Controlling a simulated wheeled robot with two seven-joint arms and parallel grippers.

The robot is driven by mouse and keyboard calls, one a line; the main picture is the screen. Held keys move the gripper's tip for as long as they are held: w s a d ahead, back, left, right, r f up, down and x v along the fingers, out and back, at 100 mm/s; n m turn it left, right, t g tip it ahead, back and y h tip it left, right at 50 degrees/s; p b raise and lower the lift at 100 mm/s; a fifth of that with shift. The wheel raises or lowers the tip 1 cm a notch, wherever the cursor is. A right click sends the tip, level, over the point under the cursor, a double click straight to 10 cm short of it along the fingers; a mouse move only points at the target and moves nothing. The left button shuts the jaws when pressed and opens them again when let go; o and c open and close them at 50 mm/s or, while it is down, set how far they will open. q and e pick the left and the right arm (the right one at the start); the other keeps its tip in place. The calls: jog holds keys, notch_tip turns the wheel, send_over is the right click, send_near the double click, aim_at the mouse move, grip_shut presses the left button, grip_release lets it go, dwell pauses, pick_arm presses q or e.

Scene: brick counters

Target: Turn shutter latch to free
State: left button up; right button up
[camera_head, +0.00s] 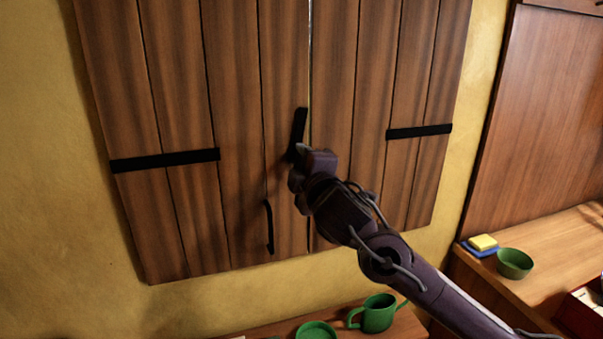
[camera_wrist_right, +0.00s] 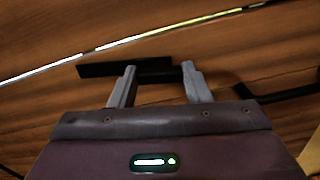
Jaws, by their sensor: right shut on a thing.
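The shutter latch (camera_head: 299,128) is a short black bar near the middle seam of the closed wooden shutters (camera_head: 235,90). In the head view it stands nearly upright, just left of the seam, its lower end hidden by my right gripper (camera_head: 300,155). In the right wrist view the latch (camera_wrist_right: 100,70) runs between the two grey fingers of my right gripper (camera_wrist_right: 160,82), one end sticking out past the left finger. The gripper is shut on it. My left gripper is not in view.
A thin black pull handle (camera_head: 268,228) is on the left shutter, below left of the latch. Black hinge straps (camera_head: 165,160) cross both shutters. A green mug (camera_head: 376,313) and green bowl (camera_head: 316,331) stand below; another bowl (camera_head: 514,263) and a yellow sponge (camera_head: 483,242) are at right.

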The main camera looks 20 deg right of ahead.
jog(key=shift+n+b, duration=0.55)
jog(key=shift+n, duration=0.55)
jog(key=o, duration=1.4)
jog(key=s+b, duration=0.1)
jog(key=s, duration=0.6)
jog(key=shift+s+d, duration=0.15)
jog(key=shift+s, duration=0.25)
